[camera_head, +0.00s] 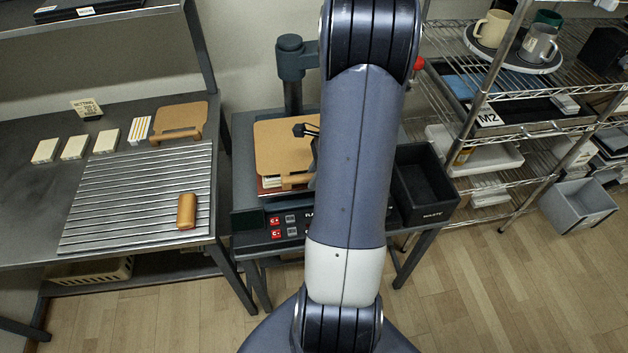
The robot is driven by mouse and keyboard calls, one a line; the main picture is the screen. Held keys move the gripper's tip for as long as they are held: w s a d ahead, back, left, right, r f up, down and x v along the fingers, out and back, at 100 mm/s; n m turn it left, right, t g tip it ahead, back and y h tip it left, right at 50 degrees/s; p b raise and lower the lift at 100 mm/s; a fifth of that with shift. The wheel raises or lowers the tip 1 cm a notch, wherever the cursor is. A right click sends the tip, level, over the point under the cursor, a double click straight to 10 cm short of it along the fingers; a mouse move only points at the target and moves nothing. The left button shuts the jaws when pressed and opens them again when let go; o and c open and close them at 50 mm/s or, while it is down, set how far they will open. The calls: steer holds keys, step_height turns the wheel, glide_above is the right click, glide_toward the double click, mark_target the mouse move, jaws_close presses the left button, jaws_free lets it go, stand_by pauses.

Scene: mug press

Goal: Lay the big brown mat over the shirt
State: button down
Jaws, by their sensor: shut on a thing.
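The big brown mat (281,147) is over the bed of the press, roughly flat, its right part hidden behind my arm. Its front handle bar (296,181) points toward me. My gripper (313,180) is mostly hidden behind my arm, at the right end of that bar, and is shut on the mat. I cannot tell whether the mat rests fully on what is below. A pale layer and a reddish edge (268,191) show under its front; the shirt itself cannot be made out.
A smaller-looking brown mat (180,118) lies on the left table beside a ribbed rack (140,190) with a tan roller-like piece (186,211). The press post (291,75) stands behind the bed. A black waste bin (424,185) is right; wire shelves (500,130) stand beyond.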

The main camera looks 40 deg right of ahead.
steer(key=shift+f, duration=1.45)
steer(key=c, duration=1.3)
jaws_free()
steer(key=v, duration=1.2)
steer(key=shift+b, duration=0.35)
